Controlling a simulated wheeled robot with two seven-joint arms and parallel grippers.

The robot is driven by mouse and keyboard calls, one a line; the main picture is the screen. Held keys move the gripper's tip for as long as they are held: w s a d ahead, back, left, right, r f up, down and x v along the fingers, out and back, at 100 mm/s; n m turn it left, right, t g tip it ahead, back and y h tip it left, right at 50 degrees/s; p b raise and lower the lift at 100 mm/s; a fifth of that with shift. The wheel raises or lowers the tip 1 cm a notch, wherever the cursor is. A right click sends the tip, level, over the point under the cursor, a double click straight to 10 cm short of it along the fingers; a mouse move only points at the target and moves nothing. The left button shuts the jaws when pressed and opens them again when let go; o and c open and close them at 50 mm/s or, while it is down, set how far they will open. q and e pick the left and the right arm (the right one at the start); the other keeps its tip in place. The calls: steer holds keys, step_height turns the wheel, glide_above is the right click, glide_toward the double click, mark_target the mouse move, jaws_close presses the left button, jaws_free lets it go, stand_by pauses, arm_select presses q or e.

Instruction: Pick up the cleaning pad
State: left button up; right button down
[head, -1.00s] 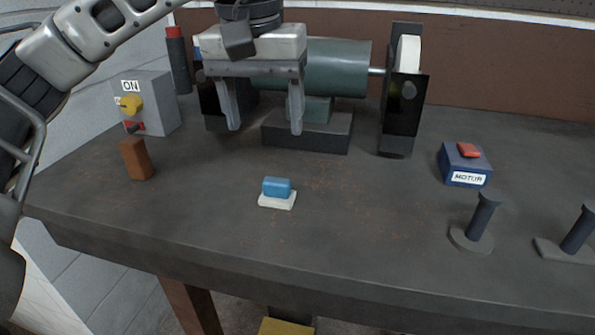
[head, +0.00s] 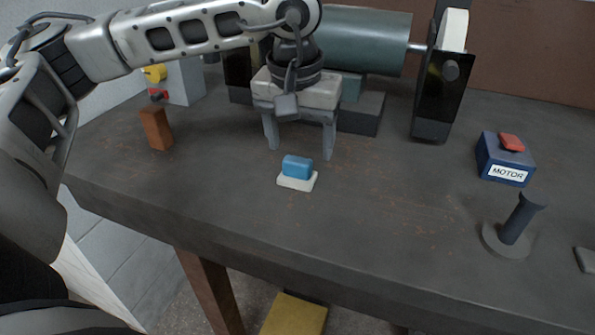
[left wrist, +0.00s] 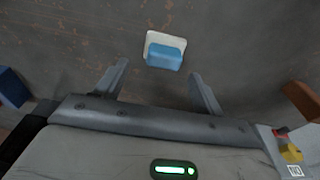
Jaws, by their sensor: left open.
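The cleaning pad (head: 297,174) lies on the bench, a blue block on a white base. It also shows in the left wrist view (left wrist: 165,53), ahead of the fingertips and roughly between their lines. My left gripper (head: 300,152) is open and empty, pointing down just behind the pad in the head view. In the left wrist view its two fingers (left wrist: 160,85) stand apart with bare bench between them. The pad is not touched. My right gripper is in neither view.
A bench grinder (head: 362,44) stands behind my left gripper. A brown block (head: 156,129) and a grey switch box (head: 186,82) are at left. A blue motor switch box (head: 505,160) and a dark post (head: 517,222) are at right. The bench around the pad is clear.

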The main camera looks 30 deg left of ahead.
mark_target(298, 159)
arm_select(q)
steer(key=f, duration=0.4)
steer(key=shift+a+f, duration=0.2)
steer(key=shift+f, duration=0.05)
steer(key=c, duration=0.8)
steer(key=shift+c, duration=0.2)
steer(key=shift+r, duration=0.1)
steer(key=shift+r, duration=0.4)
steer(key=r, duration=0.3)
steer(key=shift+d, duration=0.2)
steer(key=s+d+r, duration=0.2)
steer(key=d+r, duration=0.2)
steer(key=d, duration=0.2)
steer(key=s+d+r, duration=0.3)
steer(key=d+r, duration=0.2)
steer(key=d, duration=0.1)
steer(key=shift+s+d+b, duration=0.25)
steer(key=shift+b, duration=0.1)
steer(key=shift+o, duration=0.4)
